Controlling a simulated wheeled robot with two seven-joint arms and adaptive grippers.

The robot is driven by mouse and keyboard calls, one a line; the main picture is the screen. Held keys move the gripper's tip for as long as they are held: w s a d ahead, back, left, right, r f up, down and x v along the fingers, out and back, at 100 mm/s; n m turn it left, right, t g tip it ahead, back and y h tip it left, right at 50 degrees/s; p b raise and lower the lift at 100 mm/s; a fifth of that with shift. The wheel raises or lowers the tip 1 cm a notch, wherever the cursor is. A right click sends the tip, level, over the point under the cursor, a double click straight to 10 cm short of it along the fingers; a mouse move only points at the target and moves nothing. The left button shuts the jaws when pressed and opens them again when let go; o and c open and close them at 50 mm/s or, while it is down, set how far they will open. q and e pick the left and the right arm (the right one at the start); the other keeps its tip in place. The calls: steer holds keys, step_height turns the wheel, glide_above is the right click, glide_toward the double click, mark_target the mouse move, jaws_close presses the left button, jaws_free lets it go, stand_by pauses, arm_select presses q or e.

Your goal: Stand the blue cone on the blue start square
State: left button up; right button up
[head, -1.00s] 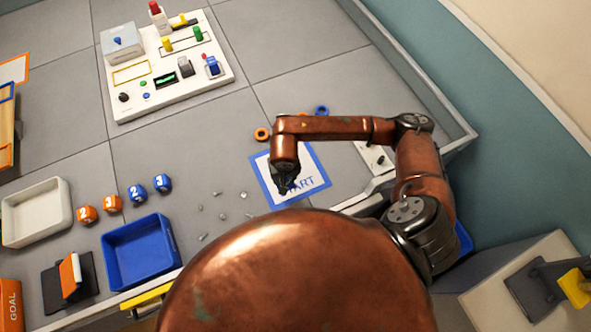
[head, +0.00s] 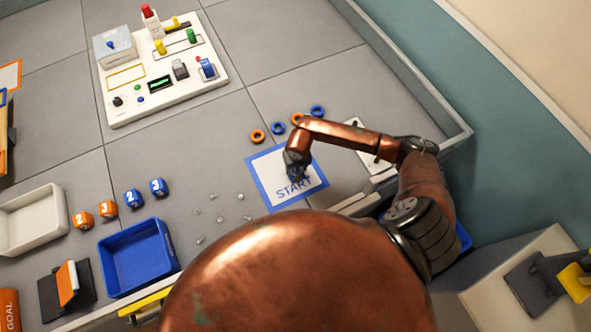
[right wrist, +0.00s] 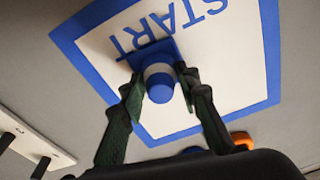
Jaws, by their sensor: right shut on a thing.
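The blue start square (head: 262,183) is a white sheet with a blue border and the word START, flat on the grey surface. It also fills much of the right wrist view (right wrist: 267,50). My right gripper (head: 299,175) is over its upper right part, pointing down. In the right wrist view my right gripper (right wrist: 160,88) is shut on the blue cone (right wrist: 160,90), which has a white band and a square blue base. The cone's tip faces the camera and its base is over the sheet; I cannot tell whether it touches. My left gripper is not in view.
Several orange and blue rings (head: 257,136) lie behind the square. A white switch plate (head: 377,158) is to its right. Loose screws (head: 220,218) lie to its left, with numbered cubes (head: 134,198) and a blue tray (head: 138,258) beyond. A control panel (head: 165,85) stands at the back.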

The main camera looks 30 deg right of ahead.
steer(key=shift+f, duration=0.2)
steer(key=o, duration=1.2)
steer(key=shift+c, duration=0.2)
steer(key=shift+r, duration=0.15)
step_height(320, 180, up, 12)
steer(key=s, duration=0.1)
steer(key=shift+s+a+p, duration=0.15)
steer(key=shift+a+p, duration=0.05)
steer(key=shift+p, duration=0.15)
steer(key=shift+a, duration=0.1)
